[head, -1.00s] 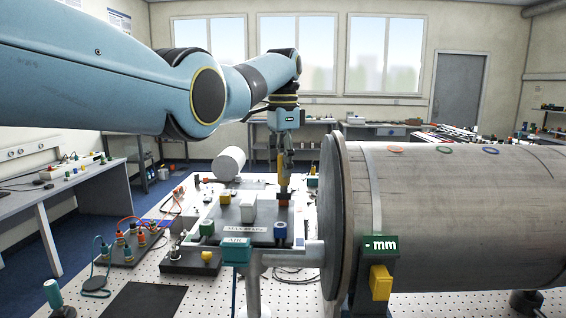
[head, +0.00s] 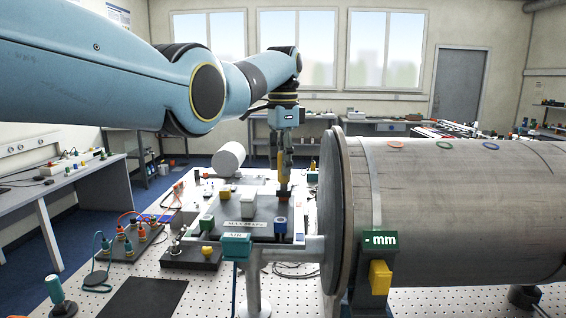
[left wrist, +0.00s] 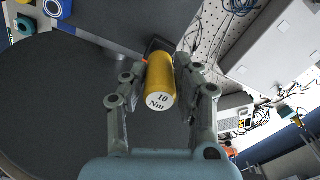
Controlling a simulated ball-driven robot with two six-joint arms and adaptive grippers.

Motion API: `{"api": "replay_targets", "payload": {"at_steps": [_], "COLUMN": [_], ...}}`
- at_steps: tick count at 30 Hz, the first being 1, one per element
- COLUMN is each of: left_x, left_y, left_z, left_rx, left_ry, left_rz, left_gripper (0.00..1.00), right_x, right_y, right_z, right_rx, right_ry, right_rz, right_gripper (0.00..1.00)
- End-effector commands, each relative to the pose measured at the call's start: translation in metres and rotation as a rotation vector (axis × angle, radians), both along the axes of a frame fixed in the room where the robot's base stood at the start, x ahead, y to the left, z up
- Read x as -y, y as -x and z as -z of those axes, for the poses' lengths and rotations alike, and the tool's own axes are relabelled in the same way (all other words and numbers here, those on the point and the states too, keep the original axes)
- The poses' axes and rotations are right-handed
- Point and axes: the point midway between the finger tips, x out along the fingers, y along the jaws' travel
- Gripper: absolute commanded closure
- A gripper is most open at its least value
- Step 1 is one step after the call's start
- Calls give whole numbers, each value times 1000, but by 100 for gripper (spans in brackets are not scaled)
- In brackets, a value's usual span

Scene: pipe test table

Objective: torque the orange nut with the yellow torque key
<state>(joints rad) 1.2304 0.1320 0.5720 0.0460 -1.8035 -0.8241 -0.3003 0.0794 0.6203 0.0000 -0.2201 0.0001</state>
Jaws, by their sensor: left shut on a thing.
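My left gripper (head: 285,170) reaches down over the dark board on the test table. It is shut on the yellow torque key (head: 284,176), which stands upright with its lower end at a small dark block (head: 283,194). In the left wrist view the yellow key (left wrist: 162,82) is between the two fingers of the gripper (left wrist: 160,90), and its white end reads "10 Nm". A small bit of orange (left wrist: 145,61) shows beside the key there; the orange nut is otherwise hidden, and I cannot tell whether the key is seated on it. My right gripper is not in view.
A large grey pipe (head: 470,205) with a thick flange (head: 334,210) stands close on the right. Perforated table (head: 190,270) shows in front.

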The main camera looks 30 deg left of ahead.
Motion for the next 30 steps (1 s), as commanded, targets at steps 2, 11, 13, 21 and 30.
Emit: {"api": "replay_targets", "payload": {"at_steps": [2,11,13,21,30], "left_x": [0,0,0,0,0], "left_y": [0,0,0,0,0], "left_z": [-1,-6,-9,-20,-32], "left_rx": [1,1,1,2,2], "left_ry": [0,0,0,-1,-1], "left_rz": [1,1,1,1,1], "left_gripper": [100,100,100,100,100], "right_x": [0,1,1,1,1], "right_y": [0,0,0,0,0], "right_z": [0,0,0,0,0], "right_rx": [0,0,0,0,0], "right_ry": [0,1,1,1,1], "right_rz": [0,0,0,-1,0], "right_gripper": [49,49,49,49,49]}}
